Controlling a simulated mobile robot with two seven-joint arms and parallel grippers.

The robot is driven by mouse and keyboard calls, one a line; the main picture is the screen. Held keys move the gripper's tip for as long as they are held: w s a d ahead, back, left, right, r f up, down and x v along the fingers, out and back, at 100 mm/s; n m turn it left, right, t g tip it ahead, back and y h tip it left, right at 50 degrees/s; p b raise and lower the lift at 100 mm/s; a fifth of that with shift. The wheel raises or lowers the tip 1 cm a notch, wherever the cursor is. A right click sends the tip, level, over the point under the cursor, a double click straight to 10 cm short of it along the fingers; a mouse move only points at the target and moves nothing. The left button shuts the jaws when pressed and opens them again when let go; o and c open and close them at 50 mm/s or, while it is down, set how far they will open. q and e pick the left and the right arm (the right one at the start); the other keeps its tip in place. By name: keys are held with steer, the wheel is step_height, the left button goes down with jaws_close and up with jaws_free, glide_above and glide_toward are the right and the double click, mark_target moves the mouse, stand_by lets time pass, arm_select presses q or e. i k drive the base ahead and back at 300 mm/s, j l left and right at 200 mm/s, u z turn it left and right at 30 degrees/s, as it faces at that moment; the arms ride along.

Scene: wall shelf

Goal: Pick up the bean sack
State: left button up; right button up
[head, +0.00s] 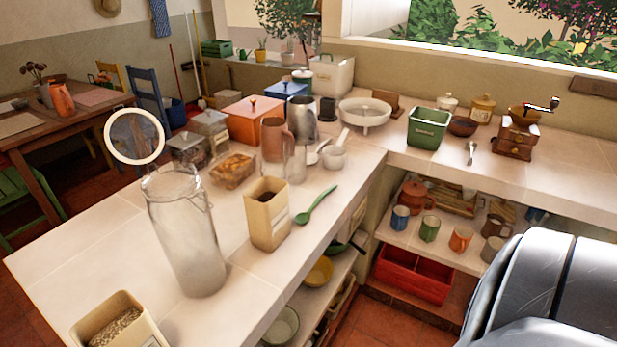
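I cannot make out a bean sack in the head view. A tall beige canister (267,222) with dark contents stands upright on the white tiled counter (85,262). An open beige container (142,337) with pale brown grainy contents is at the bottom left, cut off by the picture edge. Neither of my grippers is in view. A large grey rounded shape at the bottom right looks like part of my own arm and hides what is behind it.
A tall glass jar (185,235) with its round lid (134,136) raised open stands near the beige canister. A green spoon (316,205) lies beside the canister. A green tin (428,130) stands on the back counter. Below are shelves with mugs and a red crate (410,275).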

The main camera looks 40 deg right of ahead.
mark_target(266, 202)
steer(key=k+l, duration=0.1)
steer(key=l, duration=0.4)
steer(key=k+l, duration=0.1)
steer(key=l, duration=0.35)
steer(key=k+l, duration=0.1)
steer(key=l, duration=0.4)
steer(key=k+l, duration=0.1)
steer(key=l, duration=0.4)
steer(key=k+l, duration=0.1)
steer(key=l, duration=0.35)
